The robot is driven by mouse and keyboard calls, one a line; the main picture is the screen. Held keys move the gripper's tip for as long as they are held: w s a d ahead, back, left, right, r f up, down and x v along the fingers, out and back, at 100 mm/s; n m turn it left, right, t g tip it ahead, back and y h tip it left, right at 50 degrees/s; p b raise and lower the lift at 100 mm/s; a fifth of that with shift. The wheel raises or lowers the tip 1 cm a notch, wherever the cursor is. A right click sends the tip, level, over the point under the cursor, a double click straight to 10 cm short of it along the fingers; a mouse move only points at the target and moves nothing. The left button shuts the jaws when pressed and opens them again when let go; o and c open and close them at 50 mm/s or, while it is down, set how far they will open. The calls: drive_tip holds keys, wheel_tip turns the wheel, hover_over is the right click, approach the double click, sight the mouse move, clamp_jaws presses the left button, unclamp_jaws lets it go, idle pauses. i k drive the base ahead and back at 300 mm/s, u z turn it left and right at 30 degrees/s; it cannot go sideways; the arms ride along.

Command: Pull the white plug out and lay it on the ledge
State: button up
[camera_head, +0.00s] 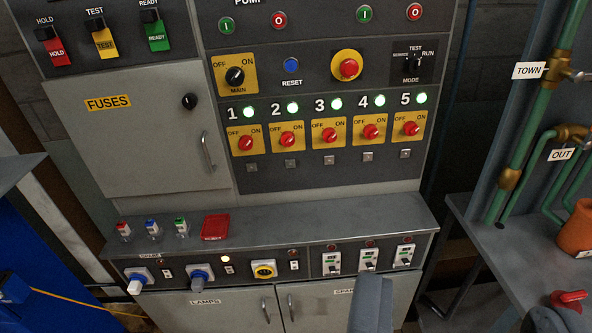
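The white plug (135,284) sits in the leftmost socket on the strip below the ledge, under a small label. The grey ledge (310,220) runs along the front of the control panel, above the sockets. My gripper (457,300) shows at the bottom right as two blue-grey fingers set wide apart. It is open, with nothing seen between the fingers. It is well to the right of the white plug and apart from it.
An orange-brown pot (578,230) stands at right.

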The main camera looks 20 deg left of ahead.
sight(136, 286)
drive_tip(key=u, duration=0.6)
drive_tip(key=i, duration=1.05)
drive_tip(key=u, duration=0.7)
drive_tip(key=k, duration=0.85)
drive_tip(key=u, duration=0.15)
drive_tip(key=i, duration=0.95)
drive_tip(key=z, duration=0.1)
